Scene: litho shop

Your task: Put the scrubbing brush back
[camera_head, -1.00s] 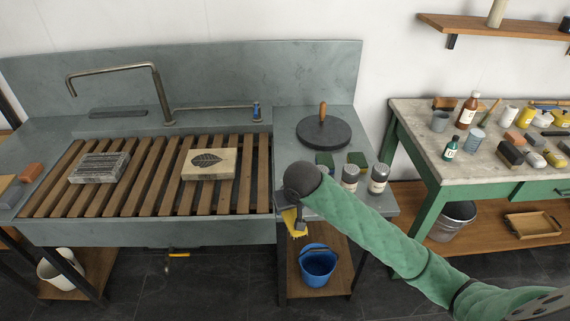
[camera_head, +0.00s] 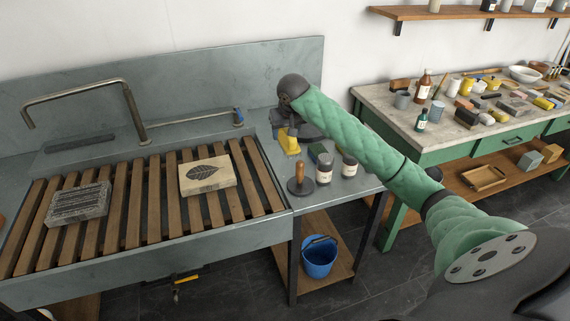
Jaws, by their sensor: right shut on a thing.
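My right gripper (camera_head: 286,128) reaches over the grey counter to the right of the slatted sink, with its fingers pointing down. It is shut on the scrubbing brush (camera_head: 290,145), of which mainly a yellow part shows below the dark fingers. Whether the brush touches the counter is hard to tell. The gripper and arm hide part of a dark round disc (camera_head: 312,129) behind them. My left gripper is out of view.
Close by stand a wooden-handled tool (camera_head: 299,175), a green block (camera_head: 317,152) and two jars (camera_head: 323,168) (camera_head: 349,167). The slatted rack (camera_head: 135,205) holds a grey block (camera_head: 78,204) and a leaf-print block (camera_head: 207,175). A blue bucket (camera_head: 319,262) stands below.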

